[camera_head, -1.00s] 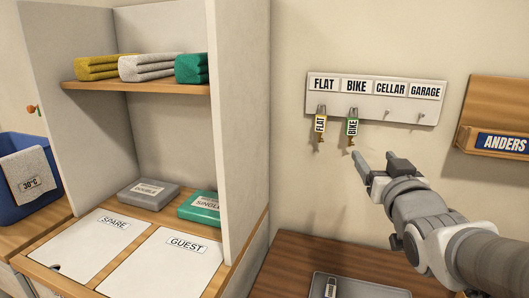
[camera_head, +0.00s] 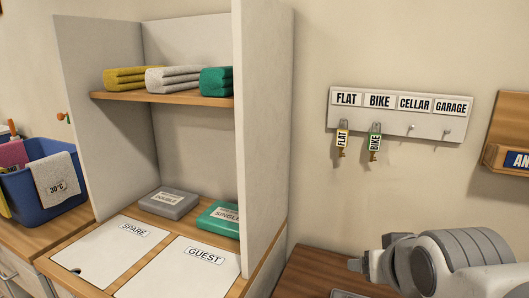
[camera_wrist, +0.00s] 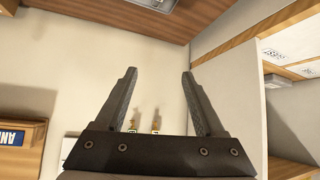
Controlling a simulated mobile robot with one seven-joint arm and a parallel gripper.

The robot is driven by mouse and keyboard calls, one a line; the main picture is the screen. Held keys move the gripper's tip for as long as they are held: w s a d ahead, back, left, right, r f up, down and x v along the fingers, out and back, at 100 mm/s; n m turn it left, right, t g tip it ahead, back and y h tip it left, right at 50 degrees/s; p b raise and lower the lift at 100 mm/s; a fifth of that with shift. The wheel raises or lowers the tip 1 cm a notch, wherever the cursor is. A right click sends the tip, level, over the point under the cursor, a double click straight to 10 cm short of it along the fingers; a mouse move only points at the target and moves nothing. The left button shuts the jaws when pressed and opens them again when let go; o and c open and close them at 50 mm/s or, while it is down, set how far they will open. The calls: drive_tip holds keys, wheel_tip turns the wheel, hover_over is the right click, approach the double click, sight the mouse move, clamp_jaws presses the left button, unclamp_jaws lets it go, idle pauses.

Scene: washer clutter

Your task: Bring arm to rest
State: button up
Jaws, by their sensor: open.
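In the head view my arm is folded low at the bottom right, in front of the wall and above the wooden table. The gripper's fingers are mostly hidden there. A white key board (camera_head: 396,116) hangs on the wall. The CELLAR and GARAGE hooks are bare.
A wooden table (camera_head: 310,272) with a grey tray (camera_head: 345,294) lies below the board. The shelf unit (camera_head: 265,130) with folded towels stands left. A blue basket (camera_head: 40,190) is at far left. A wooden ANDERS holder (camera_head: 505,165) hangs at right.

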drive_tip(key=s+a+f+n+g, duration=0.1)
drive_tip(key=s+a+f+g, duration=0.2)
drive_tip(key=s, duration=0.4)
wheel_tip(320, 180, up, 12)
drive_tip(key=a+y+p, duration=0.1)
drive_tip(key=p, duration=1.1)
drive_tip(key=shift+s+r+g, duration=0.25)
drive_tip(key=shift+s+g, duration=0.15)
drive_tip(key=shift+s, duration=0.05)
idle(2.1)
